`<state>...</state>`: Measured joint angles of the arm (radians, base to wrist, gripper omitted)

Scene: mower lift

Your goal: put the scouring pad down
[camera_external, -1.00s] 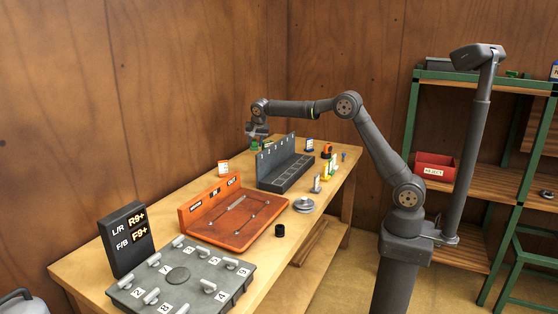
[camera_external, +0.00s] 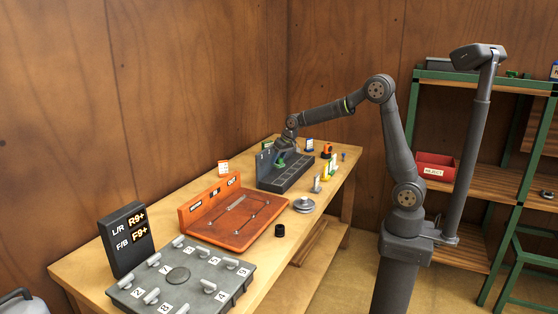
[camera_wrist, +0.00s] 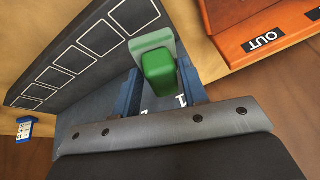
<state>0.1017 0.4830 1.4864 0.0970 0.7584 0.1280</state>
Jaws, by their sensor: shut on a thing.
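The scouring pad (camera_wrist: 160,74) is a green block with a paler green layer at its far end. It also shows as a small green patch in the external view (camera_external: 281,161). My gripper (camera_external: 283,152) is shut on it, and in the wrist view the pad sits between the bluish fingers (camera_wrist: 160,88). Whether the pad touches the rack I cannot tell. The wrist view shows the rack's row of white-outlined squares (camera_wrist: 75,58).
An orange tray (camera_external: 236,238) marked with labels lies just left of the rack. A grey knob board (camera_external: 180,277) and a black display (camera_external: 127,239) stand nearer the camera. Several small items, including a blue-and-white tag (camera_external: 309,145), stand right of the rack. A metal disc (camera_external: 304,205) lies near the table edge.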

